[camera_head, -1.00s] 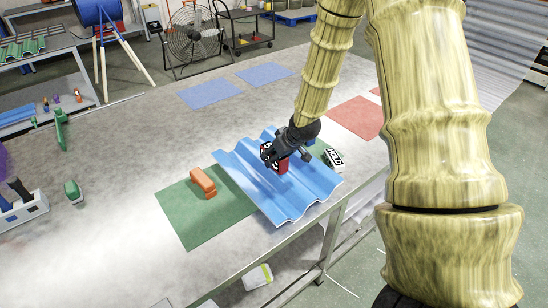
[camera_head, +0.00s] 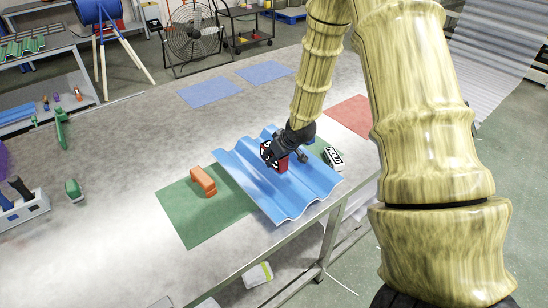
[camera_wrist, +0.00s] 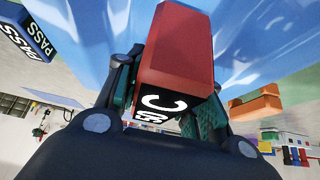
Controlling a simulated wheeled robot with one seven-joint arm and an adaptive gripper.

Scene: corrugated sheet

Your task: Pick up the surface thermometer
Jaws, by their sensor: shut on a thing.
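The surface thermometer appears to be the red block with a black face and white marking (camera_wrist: 178,48), between my fingers in the wrist view. In the head view the red block (camera_head: 282,165) is at the blue corrugated sheet (camera_head: 300,192). My gripper (camera_head: 271,156) is shut on it from the upper side. I cannot tell whether the block touches the sheet or hangs just above it. The fingers hide part of the block. The sheet lies on the grey table, partly over a green mat.
An orange block (camera_head: 203,181) lies on the green mat (camera_head: 205,220) left of the sheet. A black-and-white block marked HOLD (camera_head: 333,157) is at the sheet's right edge. A blue block marked PASS (camera_wrist: 27,32) shows in the wrist view. Blue mats (camera_head: 209,92) lie farther back.

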